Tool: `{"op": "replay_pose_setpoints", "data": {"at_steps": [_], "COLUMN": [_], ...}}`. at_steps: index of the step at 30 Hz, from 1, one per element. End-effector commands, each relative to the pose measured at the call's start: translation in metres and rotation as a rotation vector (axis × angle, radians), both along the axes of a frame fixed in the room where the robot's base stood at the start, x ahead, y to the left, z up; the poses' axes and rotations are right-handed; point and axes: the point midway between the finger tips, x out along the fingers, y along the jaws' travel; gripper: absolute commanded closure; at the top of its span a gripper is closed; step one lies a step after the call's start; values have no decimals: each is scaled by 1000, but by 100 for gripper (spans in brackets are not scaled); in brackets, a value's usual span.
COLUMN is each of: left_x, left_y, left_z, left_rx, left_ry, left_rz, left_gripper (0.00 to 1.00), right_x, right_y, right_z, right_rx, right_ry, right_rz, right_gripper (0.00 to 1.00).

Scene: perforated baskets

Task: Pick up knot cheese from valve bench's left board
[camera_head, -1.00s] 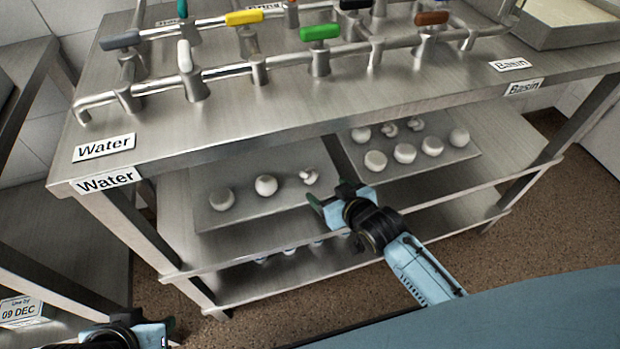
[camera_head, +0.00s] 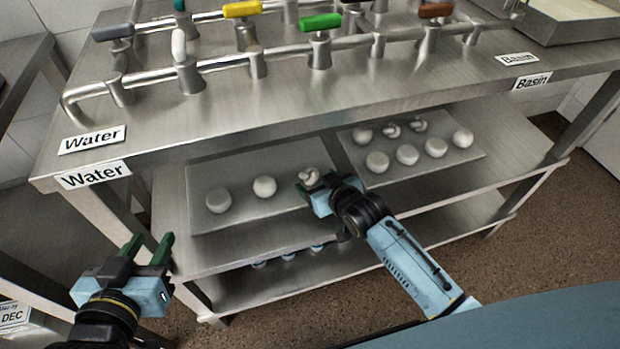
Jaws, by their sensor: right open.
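The valve bench's left board (camera_head: 245,214) is a grey tray on the shelf under the bench top. The knot cheese (camera_head: 310,176) is a small white twisted piece at the board's right end, partly hidden by my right gripper. Two rounder white cheeses, a left one (camera_head: 218,201) and a middle one (camera_head: 264,187), sit on the same board. My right gripper (camera_head: 319,186) is open, with its fingers at the near side of the knot cheese; contact cannot be told. My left gripper (camera_head: 149,243) is open and empty, left of the shelf and in front of the bench leg.
A right board (camera_head: 398,179) holds several white cheeses, some knotted. The bench top (camera_head: 350,85) overhangs the shelf, with pipes and coloured valve handles on it. A lower shelf (camera_head: 270,283) holds small round items. Another metal table stands at the left.

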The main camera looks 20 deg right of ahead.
Motion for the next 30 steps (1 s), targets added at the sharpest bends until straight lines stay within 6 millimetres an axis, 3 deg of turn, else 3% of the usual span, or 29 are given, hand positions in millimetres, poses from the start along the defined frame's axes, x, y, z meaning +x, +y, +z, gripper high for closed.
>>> {"op": "replay_pose_setpoints", "data": {"at_steps": [7,15,27,30], "left_x": [12,12,11,11], "left_y": [-11,-19,-20,-20], "left_z": [37,75,86,86], "left_rx": [-67,-134,-151,-151], "left_ry": [-237,-457,-514,-514], "left_rz": [-18,-33,-36,-36], "left_gripper": [64,64,64,64], "right_x": [14,26,29,29], "right_y": [3,6,7,7], "right_z": [-7,-13,-14,-14], "right_rx": [0,-1,-1,0], "right_ry": [1,0,1,1], "right_rz": [0,0,0,0], "right_gripper": [27,27,27,40]}}
